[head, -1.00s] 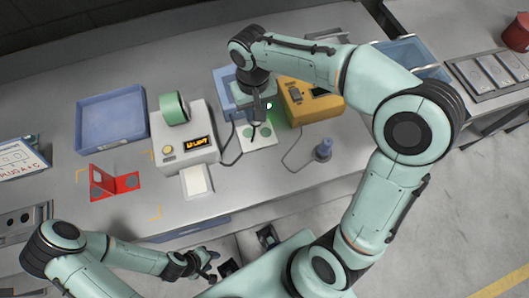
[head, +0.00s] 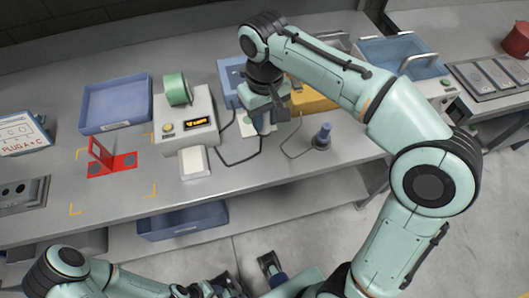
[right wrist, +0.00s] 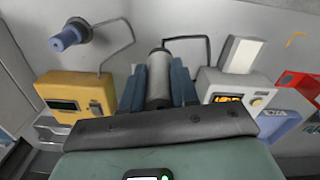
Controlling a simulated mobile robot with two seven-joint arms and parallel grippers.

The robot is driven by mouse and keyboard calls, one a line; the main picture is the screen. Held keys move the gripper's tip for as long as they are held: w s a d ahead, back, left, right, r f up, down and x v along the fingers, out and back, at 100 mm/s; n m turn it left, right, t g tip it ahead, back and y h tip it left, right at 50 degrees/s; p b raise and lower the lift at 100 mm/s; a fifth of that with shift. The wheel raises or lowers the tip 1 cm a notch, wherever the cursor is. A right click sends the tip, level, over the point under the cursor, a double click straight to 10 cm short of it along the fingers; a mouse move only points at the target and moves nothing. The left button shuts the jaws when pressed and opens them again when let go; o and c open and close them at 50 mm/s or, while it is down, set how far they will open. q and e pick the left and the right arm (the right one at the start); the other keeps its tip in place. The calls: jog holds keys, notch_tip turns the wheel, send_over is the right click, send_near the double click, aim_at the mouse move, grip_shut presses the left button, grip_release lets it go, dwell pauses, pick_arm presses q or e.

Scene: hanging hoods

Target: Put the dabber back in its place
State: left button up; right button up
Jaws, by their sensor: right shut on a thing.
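My right gripper (head: 263,112) is over the bench in front of the yellow box. In the right wrist view, its blue-grey fingers (right wrist: 158,88) are shut on both sides of a grey cylinder, which looks like the dabber (right wrist: 159,70). The cylinder's lower part is hidden by the gripper. A dark cord shows beside it. A white pad (head: 244,121) is partly hidden behind the gripper.
A white device (head: 188,124) with a green roll and lit display stands left of the gripper. The yellow box (head: 312,98) is behind. Dark cords lie on the bench. A blue tray (head: 115,102) and red folded stand (head: 110,162) are farther left. The front bench is mostly clear.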

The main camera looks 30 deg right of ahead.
jog(key=shift+f+b, duration=1.2)
jog(key=shift+f, duration=5.35)
jog(key=shift+f, duration=0.15)
jog(key=o, duration=0.9)
jog(key=shift+c, duration=0.2)
notch_tip(320, 180, up, 12)
jog(key=p, duration=0.2)
jog(key=shift+r+p, duration=0.2)
jog(key=shift+p, duration=0.1)
